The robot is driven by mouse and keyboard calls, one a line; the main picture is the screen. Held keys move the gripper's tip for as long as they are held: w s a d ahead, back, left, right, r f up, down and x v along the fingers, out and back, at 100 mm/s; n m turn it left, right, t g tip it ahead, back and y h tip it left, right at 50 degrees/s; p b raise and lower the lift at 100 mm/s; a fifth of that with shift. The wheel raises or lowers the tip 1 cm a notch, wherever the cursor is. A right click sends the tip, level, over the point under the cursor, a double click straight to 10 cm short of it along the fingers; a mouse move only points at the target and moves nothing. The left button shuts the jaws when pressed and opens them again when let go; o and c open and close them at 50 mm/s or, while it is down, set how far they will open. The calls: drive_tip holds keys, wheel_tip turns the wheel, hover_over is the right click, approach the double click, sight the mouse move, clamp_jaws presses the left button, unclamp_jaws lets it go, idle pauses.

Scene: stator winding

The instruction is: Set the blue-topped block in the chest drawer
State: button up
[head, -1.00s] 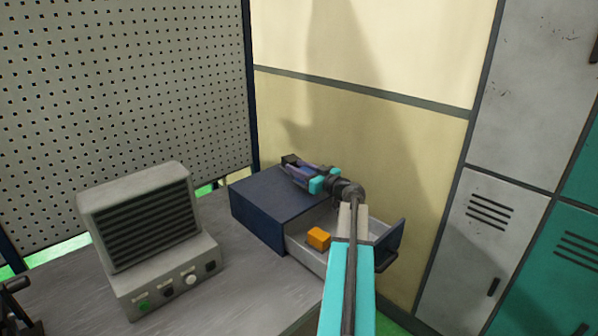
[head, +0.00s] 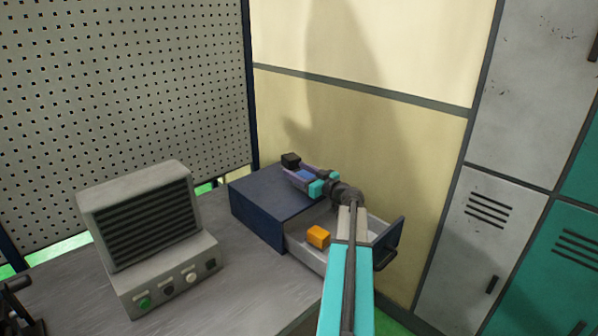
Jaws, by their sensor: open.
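The chest (head: 262,215) is a dark blue box on the bench, with its drawer (head: 300,252) pulled out toward the right. My gripper (head: 296,174) is over the chest's top, with its purple fingers apart and pointing to the back left. A small bright blue patch (head: 305,175) shows between the fingers. I cannot tell whether it is the blue-topped block or part of the gripper. A small black block (head: 291,160) shows just beyond the fingertips, at the back of the chest's top. My arm covers part of the drawer.
An orange block (head: 318,236) sits in the drawer, near its left side. A grey louvred machine with buttons (head: 150,235) stands left of the chest. A pegboard (head: 120,100) is behind, a wall close behind the chest, and lockers (head: 490,225) on the right. Bare bench lies between machine and chest.

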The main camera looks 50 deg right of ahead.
drive_tip(key=shift+r, duration=0.15)
drive_tip(key=s+b, duration=0.1)
drive_tip(key=s, duration=0.3)
drive_tip(key=s+b, duration=0.1)
drive_tip(key=s, duration=0.2)
drive_tip(key=s+a+b, duration=0.1)
drive_tip(key=s, duration=0.3)
drive_tip(key=shift+s, duration=0.5)
drive_tip(key=shift+r, duration=0.1)
